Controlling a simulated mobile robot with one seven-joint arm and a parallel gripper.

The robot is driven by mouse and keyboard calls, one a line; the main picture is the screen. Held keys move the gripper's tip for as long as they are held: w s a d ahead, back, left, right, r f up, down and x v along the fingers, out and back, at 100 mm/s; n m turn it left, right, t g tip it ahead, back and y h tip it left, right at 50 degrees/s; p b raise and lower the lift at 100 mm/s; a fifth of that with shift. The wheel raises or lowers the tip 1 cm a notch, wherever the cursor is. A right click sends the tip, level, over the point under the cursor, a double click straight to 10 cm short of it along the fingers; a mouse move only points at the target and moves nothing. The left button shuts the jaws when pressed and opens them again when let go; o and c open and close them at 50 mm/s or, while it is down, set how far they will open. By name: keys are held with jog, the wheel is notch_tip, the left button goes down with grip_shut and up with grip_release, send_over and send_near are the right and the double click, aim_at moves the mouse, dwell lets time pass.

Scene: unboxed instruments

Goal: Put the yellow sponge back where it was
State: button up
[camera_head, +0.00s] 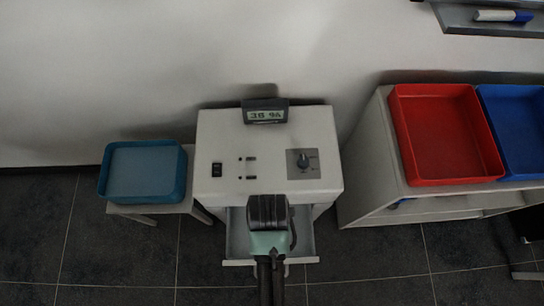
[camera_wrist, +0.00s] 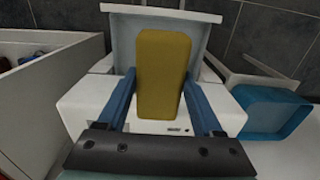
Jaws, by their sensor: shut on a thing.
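The yellow sponge (camera_wrist: 160,75) stands between the two blue fingers of my gripper (camera_wrist: 158,78) in the wrist view, held on both sides. In the head view my arm and wrist hide the sponge and the fingers. My gripper is over the front of the white instrument box (camera_head: 230,140), near its pulled-out drawer (camera_head: 236,242). The drawer also shows behind the sponge in the wrist view (camera_wrist: 205,16). The part of the drawer under my arm is hidden, and the height of the sponge above it is hard to tell.
A teal tray (camera_head: 104,190) stands on a small stool at left. A red tray (camera_head: 494,160) and a blue tray (camera_head: 515,130) stand on a white cabinet (camera_head: 375,165) at right. A small display (camera_head: 265,112) sits at the box's back. Dark tiled floor (camera_head: 370,270) lies clear in front.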

jog(key=s+f+b, duration=1.1)
jog(key=s+f, duration=0.4)
jog(key=f, duration=0.1)
jog(key=shift+s+f, duration=0.2)
jog(key=shift+s, duration=0.1)
